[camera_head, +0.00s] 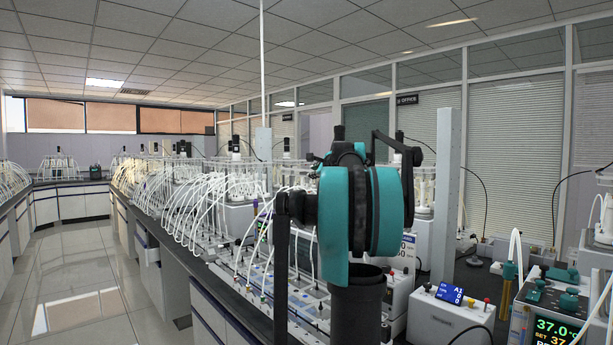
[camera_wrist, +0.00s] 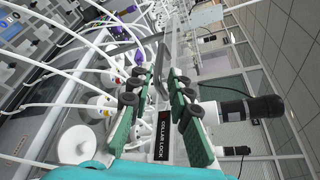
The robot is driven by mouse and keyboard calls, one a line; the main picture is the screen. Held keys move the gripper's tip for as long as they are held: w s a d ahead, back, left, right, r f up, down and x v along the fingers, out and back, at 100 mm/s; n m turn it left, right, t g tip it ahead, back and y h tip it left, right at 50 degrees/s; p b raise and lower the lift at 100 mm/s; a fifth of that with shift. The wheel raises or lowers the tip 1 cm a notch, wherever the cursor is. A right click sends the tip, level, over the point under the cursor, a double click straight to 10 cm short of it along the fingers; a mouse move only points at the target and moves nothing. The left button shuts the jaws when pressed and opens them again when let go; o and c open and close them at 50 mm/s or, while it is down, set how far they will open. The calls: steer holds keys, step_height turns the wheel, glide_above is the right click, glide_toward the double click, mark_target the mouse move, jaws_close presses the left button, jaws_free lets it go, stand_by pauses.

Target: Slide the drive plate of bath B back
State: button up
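My gripper (camera_wrist: 158,88) shows in the wrist view with its two green-padded fingers apart and a gap between them. A grey metal bar (camera_wrist: 161,68) shows in and beyond this gap; I cannot tell if a finger touches it. A black "COLLAR LOCK" label (camera_wrist: 162,138) lies lower between the fingers. White-lidded vessels with purple fittings (camera_wrist: 111,76) and white tubes are to the left. I cannot tell which part is the drive plate of bath B. In the head view, my teal and black arm hides part of the bench, and my gripper cannot be made out.
Black cylindrical motors (camera_wrist: 250,107) stick out right of the fingers. White tubes (camera_head: 195,205) crowd the bench. A box marked A1 (camera_head: 449,293) and a heater reading 37.0 (camera_head: 556,328) stand at the right. The aisle floor (camera_head: 85,265) is clear at left.

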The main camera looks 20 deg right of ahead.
mark_target(306, 174)
steer(key=x, duration=0.7)
steer(key=shift+w, duration=0.25)
jaws_close()
